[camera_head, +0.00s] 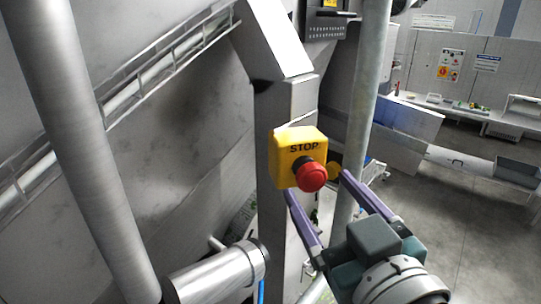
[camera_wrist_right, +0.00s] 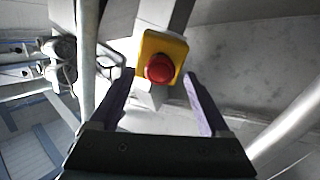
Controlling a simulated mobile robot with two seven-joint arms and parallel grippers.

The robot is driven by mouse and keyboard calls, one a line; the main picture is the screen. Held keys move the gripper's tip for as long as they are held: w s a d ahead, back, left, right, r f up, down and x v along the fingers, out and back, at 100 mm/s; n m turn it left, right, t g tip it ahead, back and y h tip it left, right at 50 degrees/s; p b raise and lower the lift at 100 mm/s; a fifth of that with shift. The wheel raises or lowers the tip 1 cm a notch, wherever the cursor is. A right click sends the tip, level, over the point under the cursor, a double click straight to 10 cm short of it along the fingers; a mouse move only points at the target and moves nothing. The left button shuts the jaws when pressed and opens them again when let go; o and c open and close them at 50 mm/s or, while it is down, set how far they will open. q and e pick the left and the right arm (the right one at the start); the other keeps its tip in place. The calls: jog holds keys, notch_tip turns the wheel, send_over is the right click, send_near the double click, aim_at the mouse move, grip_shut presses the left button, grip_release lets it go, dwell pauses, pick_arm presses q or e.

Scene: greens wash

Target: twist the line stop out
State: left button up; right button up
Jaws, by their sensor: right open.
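The line stop is a yellow box (camera_head: 287,154) marked STOP with a round red button (camera_head: 311,177) on its front. It is mounted on a grey metal post. The wrist view also shows the yellow box (camera_wrist_right: 148,48) and the red button (camera_wrist_right: 160,68), near the top middle. My right gripper (camera_head: 318,183) is open, its two purple fingers pointing at the box. In the wrist view the fingertips stand left and right of the button, with a gap on each side. The gripper holds nothing. My left gripper is not in view.
A grey upright pole (camera_head: 361,110) stands close to the right of the box. A sloping metal surface with a rail (camera_head: 150,80) fills the left. Open floor (camera_head: 450,215) and a bench with several items lie farther off at the right.

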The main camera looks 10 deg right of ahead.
jog(key=shift+w, duration=1.45)
jog(key=shift+c, duration=0.2)
jog(key=shift+a, duration=0.1)
grip_shut()
jog(key=shift+m, duration=0.3)
jog(key=m, duration=0.2)
jog(key=shift+m, duration=2.6)
